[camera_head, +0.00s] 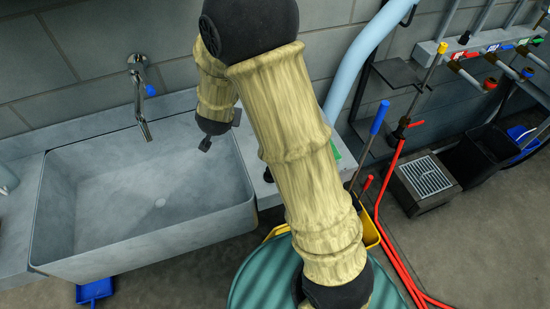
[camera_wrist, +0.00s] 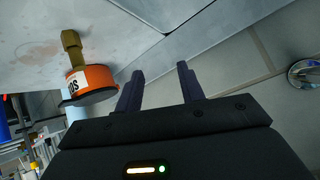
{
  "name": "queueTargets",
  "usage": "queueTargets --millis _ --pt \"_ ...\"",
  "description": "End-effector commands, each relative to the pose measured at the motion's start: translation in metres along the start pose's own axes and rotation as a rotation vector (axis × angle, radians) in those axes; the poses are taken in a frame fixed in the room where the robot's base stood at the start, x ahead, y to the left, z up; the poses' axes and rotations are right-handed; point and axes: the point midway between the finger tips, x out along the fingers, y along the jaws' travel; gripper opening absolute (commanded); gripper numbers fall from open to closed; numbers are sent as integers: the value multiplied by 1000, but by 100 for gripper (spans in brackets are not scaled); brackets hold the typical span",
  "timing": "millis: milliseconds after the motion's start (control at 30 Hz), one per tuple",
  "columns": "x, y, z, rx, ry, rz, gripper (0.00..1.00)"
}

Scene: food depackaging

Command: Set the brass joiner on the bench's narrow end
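A small brass-coloured fitting (camera_wrist: 71,42), which looks like the brass joiner, shows at the left of the wrist view. It appears against or just beside an orange tin (camera_wrist: 92,82) with dark lettering; I cannot tell whether they touch. My gripper (camera_wrist: 160,72) is open, with nothing between its two dark fingers. The fitting and tin are left of the fingers, apart from them. In the head view my gripper (camera_head: 206,144) hangs by the sink's right side, partly hidden by my arm. The grey bench (camera_head: 263,178) shows there as a strip right of the sink; my arm hides much of it.
The deep grey sink (camera_head: 150,240) is empty, with a tap (camera_head: 140,100) at its back. Right of my arm are a blue-handled tool (camera_head: 379,118), red hoses (camera_head: 392,235) and a yellow bucket (camera_head: 371,232). A green ribbed drum (camera_head: 255,285) stands in front.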

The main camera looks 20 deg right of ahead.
Motion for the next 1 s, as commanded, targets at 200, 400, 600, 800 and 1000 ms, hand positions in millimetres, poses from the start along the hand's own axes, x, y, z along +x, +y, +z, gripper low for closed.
queueTargets --millis 200,400,600,800,1000 --pt "-70 46 19 -183 -274 -80 39" --pt "-142 112 55 -371 -521 -43 39" --pt "-178 149 73 -462 -639 7 39" --pt "-178 150 74 -467 -645 9 39" --pt "-178 149 74 -466 -644 8 39"
